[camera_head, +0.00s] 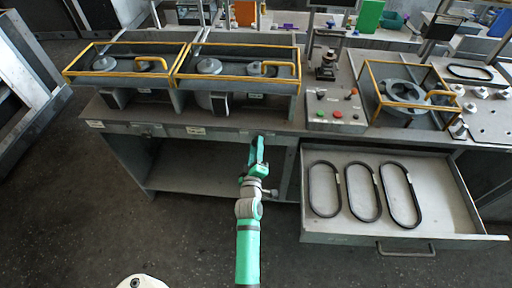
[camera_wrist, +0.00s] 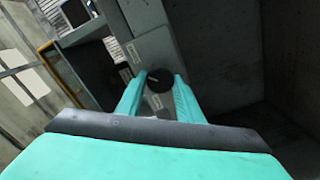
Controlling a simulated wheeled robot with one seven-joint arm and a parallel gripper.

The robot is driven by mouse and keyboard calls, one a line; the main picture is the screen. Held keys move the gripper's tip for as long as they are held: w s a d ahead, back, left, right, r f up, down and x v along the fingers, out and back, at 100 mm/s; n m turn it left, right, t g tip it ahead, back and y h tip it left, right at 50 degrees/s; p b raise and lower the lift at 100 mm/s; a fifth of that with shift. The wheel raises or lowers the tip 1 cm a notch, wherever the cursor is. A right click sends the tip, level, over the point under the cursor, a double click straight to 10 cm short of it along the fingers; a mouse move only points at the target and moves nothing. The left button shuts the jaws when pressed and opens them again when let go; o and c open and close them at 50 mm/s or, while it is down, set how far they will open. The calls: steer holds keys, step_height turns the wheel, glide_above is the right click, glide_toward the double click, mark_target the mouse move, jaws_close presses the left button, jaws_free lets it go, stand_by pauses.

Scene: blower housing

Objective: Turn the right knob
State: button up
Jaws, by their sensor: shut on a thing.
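A round black knob (camera_wrist: 158,79) sits on the grey front panel of the workbench and shows in the wrist view with a short mark on its face. My gripper (camera_wrist: 158,92) has one teal finger on each side of the knob and is shut on it. In the head view my gripper (camera_head: 257,152) reaches the front edge of the bench (camera_head: 225,133), left of the open drawer. There my fingers mostly hide the knob.
An open drawer (camera_head: 330,238) with three black belts juts out to the right of my arm. Yellow-framed housings (camera_head: 240,47) and a control box with buttons (camera_head: 336,112) stand on the bench. An open shelf lies below it at left.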

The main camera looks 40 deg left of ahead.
steer(key=shift+w+f+n, duration=0.1)
steer(key=shift+n, duration=4.1)
steer(key=o, duration=1.1)
steer(key=shift+c, duration=0.2)
steer(key=v, duration=1.1)
